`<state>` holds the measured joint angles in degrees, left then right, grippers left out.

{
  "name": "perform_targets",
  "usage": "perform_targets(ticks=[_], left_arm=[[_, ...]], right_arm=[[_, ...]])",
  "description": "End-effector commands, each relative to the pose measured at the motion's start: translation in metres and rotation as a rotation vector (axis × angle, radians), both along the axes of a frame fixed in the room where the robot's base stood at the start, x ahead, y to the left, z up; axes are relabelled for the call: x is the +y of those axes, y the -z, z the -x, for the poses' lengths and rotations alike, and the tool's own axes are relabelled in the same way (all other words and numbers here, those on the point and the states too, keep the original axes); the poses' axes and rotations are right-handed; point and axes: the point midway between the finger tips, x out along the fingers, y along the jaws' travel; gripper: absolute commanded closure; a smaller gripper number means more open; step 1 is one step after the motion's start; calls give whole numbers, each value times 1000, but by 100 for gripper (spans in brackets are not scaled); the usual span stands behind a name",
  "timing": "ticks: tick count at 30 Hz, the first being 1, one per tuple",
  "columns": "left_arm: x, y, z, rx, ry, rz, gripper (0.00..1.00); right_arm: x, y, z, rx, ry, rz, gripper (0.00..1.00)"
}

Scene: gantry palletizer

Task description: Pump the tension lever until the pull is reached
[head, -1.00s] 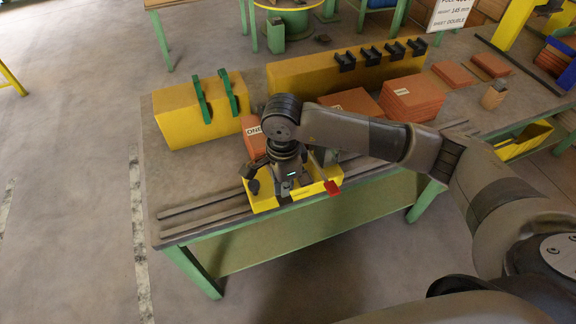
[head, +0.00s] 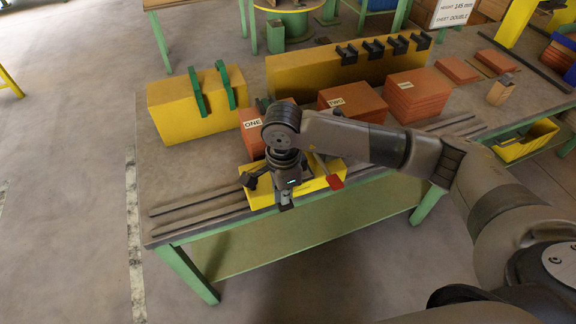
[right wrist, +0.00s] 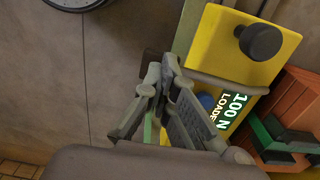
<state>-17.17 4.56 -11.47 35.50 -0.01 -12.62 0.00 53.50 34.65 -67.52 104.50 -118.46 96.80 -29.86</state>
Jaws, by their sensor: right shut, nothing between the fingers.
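A yellow tensioning unit (head: 318,184) stands at the front edge of the bench, with a red tab (head: 335,182) at its right end. In the right wrist view its yellow body (right wrist: 225,45) carries a black knob (right wrist: 261,41), a blue round part (right wrist: 207,101) and a green display (right wrist: 230,110) reading "100 N" and "LOADED". My right gripper (head: 285,203) points down in front of the unit and partly hides it. In the right wrist view the gripper's fingers (right wrist: 165,72) are together and empty, beside the unit. I cannot clearly make out the lever. My left gripper is not in view.
Orange stacks marked ONE (head: 252,142) and TWO (head: 345,102) stand behind the unit. A yellow block with green straps (head: 178,112) is at left, and a long yellow rack with black clips (head: 310,75) is behind. Dark rails (head: 200,210) run along the bench front. The floor at left is clear.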

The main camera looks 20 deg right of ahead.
Motion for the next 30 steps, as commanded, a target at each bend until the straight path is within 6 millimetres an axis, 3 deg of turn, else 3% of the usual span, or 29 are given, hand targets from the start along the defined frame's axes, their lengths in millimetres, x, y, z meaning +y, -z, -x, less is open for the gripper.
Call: perform_targets(ticks=[2, 11, 24, 30], left_arm=[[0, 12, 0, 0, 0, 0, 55], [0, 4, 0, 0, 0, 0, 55], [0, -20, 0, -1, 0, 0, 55], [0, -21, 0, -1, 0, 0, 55]], right_arm=[[-1, 13, -1, -3, 2, 1, 100], [-1, 3, -2, -5, 3, 1, 100], [-1, -54, -2, -4, 3, 1, 100], [-1, -60, -2, -2, 2, 1, 100]])
